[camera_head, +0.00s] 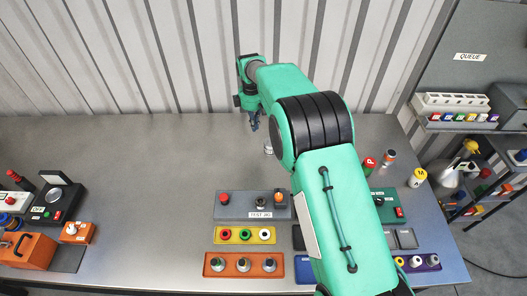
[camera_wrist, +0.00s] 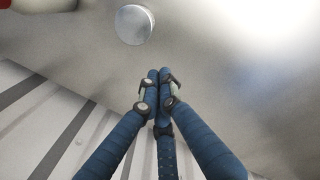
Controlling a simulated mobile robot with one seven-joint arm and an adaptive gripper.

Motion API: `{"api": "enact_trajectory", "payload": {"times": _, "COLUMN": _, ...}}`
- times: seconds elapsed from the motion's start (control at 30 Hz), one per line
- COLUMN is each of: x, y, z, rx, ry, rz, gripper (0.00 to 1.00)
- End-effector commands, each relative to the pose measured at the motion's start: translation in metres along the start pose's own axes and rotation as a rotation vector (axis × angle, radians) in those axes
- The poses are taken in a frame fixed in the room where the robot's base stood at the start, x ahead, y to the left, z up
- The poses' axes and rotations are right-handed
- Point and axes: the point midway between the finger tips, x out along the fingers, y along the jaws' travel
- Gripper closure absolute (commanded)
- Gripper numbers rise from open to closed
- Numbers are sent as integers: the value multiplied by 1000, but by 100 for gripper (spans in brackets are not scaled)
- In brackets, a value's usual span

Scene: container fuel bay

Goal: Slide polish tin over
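A small round silver tin (camera_head: 268,147), which I take for the polish tin, stands on the grey bench near its back, partly hidden by my arm. In the wrist view the tin (camera_wrist: 134,24) shows its plain round lid at the top, beyond my fingertips and a little left. No lettering can be read. My gripper (camera_head: 254,124) points down over the back of the bench, behind and left of the tin. In the wrist view the blue fingers of my gripper (camera_wrist: 159,77) have their tips together with nothing between them. They are apart from the tin.
In front lie the grey test jig (camera_head: 238,212), a yellow tray (camera_head: 212,236) and an orange tray (camera_head: 210,271). A red-topped item (camera_head: 369,164) and a striped can (camera_head: 389,158) stand right of my arm. The corrugated wall (camera_head: 110,60) is close behind. The bench left of my gripper is clear.

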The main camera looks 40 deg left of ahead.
Motion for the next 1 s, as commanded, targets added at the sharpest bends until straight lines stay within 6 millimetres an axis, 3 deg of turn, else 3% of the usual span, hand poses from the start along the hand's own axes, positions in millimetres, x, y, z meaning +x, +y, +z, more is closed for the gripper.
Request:
{"api": "enact_trajectory", "payload": {"times": 0.47, "x": 2, "y": -40, "z": 17, "rx": 671, "ry": -4, "rz": 110, "gripper": 100}}
{"api": "enact_trajectory", "payload": {"times": 1.0, "x": 5, "y": -98, "z": 37, "rx": 1420, "ry": 113, "rz": 205, "gripper": 100}}
